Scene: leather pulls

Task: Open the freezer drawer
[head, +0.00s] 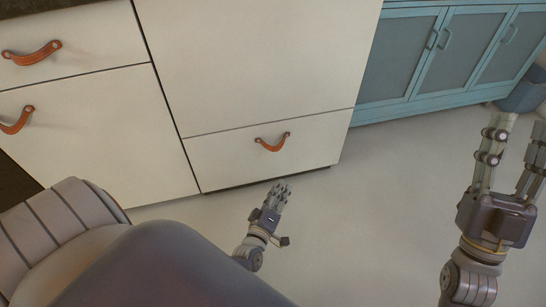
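The freezer drawer (222,157) is the low white front at the bottom of the tall white unit. It sits flush and looks shut. Its orange-brown leather pull (270,147) is near the middle of the front. My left gripper (281,188) is below and in front of the pull, over the floor and apart from the drawer. It is small in view, and I cannot tell how far its fingers are parted. My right gripper (513,150) is at the far right, its fingers wide apart with nothing between them, away from the drawer.
White cabinet fronts with leather pulls (32,53) are on the left. A blue cabinet (400,107) stands at the back right. A grey-blue bin (524,96) is beside it. The pale floor (375,190) in front of the drawer is clear.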

